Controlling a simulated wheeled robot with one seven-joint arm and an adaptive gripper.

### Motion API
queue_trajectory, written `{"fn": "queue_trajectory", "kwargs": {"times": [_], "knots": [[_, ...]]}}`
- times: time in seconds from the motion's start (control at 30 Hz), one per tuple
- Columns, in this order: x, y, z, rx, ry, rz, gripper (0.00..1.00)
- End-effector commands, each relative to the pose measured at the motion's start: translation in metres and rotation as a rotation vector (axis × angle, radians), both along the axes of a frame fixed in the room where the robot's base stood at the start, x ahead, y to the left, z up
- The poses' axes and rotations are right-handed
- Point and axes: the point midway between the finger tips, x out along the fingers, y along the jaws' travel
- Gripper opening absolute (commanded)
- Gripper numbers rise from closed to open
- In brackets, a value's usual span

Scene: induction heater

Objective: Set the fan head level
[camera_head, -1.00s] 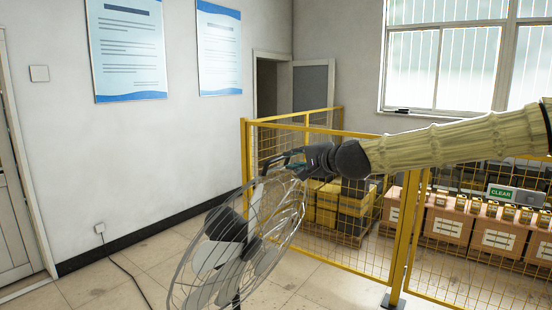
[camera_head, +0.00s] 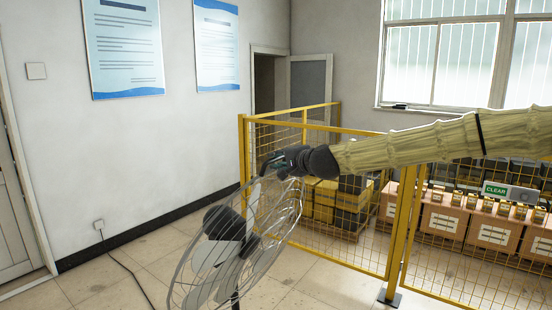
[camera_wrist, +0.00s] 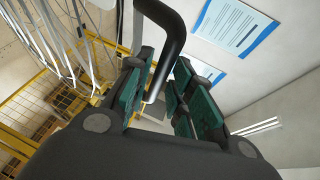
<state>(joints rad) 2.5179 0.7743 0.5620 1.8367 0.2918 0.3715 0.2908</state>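The standing fan's round wire head (camera_head: 225,262) is at the bottom centre of the head view, its cage leaning with the upper edge to the right. Its dark hub (camera_head: 224,222) sits at the left side of the cage. My gripper (camera_head: 270,163) is at the top edge of the cage. In the wrist view, a black curved bar (camera_wrist: 167,45), seemingly the fan's handle, passes between the teal-padded fingers of my gripper (camera_wrist: 160,100). The fingers stand apart with gaps around the bar; firm contact is not visible. Cage wires (camera_wrist: 72,40) show at upper left.
A yellow mesh fence (camera_head: 350,245) stands behind and right of the fan. Beyond it are stacked yellow and black boxes (camera_head: 325,205) and wooden crates (camera_head: 445,222). A cable (camera_head: 125,268) runs along the floor at left from a wall socket (camera_head: 99,225).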

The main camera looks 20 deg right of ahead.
Motion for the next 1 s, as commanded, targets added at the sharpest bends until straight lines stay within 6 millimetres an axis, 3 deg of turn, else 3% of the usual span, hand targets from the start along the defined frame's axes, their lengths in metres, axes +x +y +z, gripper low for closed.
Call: {"fn": "queue_trajectory", "kwargs": {"times": [0.3,0.67,0.8,1.0], "knots": [[0.018,0.004,-0.004,0.0,0.0,0.0,0.23],[0.02,0.005,-0.004,0.0,-0.001,-0.001,0.23],[0.02,0.005,-0.004,0.0,0.0,0.0,0.0],[0.02,0.005,-0.004,0.0,0.0,0.0,0.0]]}}
